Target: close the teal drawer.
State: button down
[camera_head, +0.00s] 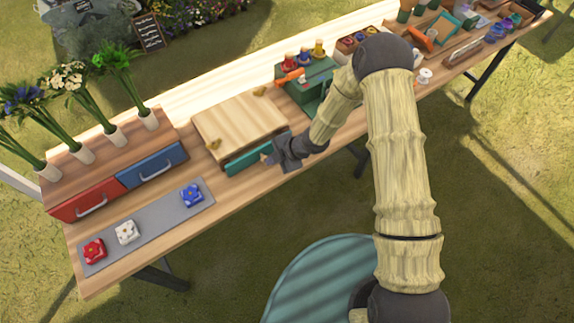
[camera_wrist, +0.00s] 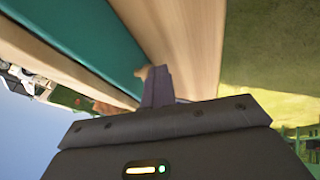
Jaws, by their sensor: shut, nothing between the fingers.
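The teal drawer (camera_head: 248,160) sits low in the front of a light wooden box (camera_head: 238,122) on the long table. How far it stands out from the box is hard to tell. My gripper (camera_head: 270,156) is at the right end of its front, partly covering it. In the wrist view the teal front (camera_wrist: 90,45) runs diagonally at the upper left. My gripper's fingers (camera_wrist: 157,84) are together and empty, beside a small tan knob (camera_wrist: 143,71) at the teal front. Whether they touch the front cannot be told.
Left of the box are a red drawer (camera_head: 88,198) and a blue drawer (camera_head: 152,165), with plant pots above. A grey mat (camera_head: 156,222) holds red, white and blue flower blocks. Grass lies in front of the table.

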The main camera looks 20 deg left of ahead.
jog(key=shift+w+a, duration=0.75)
jog(key=shift+a, duration=0.05)
jog(key=shift+r, duration=0.15)
jog(key=shift+a, duration=0.1)
jog(key=s+d+b, duration=0.2)
jog(key=d, duration=0.1)
jog(key=shift+s+f, duration=0.1)
jog(key=shift+f, duration=0.3)
jog(key=v, duration=1)
jog(key=shift+s+d+r, duration=0.15)
jog(key=shift+s+d, duration=0.15)
